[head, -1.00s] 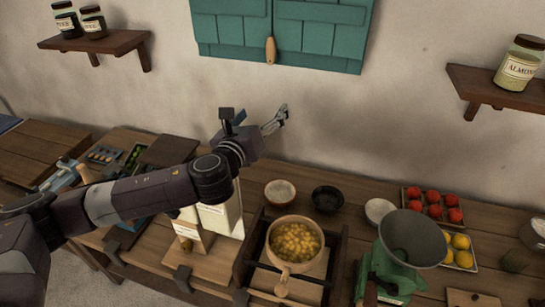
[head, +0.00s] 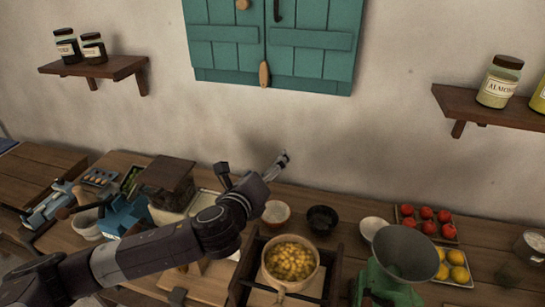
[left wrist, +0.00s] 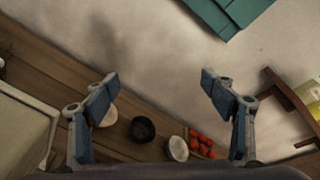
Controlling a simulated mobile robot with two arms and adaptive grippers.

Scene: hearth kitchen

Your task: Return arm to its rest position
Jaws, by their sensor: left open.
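My left arm comes in from the lower left in the head view and reaches over the counter. Its gripper (head: 280,161) is in the air in front of the wall, above and behind the small bowls. In the left wrist view the two blue-padded fingers (left wrist: 160,90) are wide apart with nothing between them. My right gripper is in neither view.
Below the gripper are a pot of yellow food (head: 291,262), a white-filled bowl (head: 276,212), a black bowl (head: 321,218) and a green scale (head: 381,282). Trays of tomatoes (head: 428,220) and lemons (head: 455,268) are at right. Teal shutters (head: 270,50) and two shelves are on the wall.

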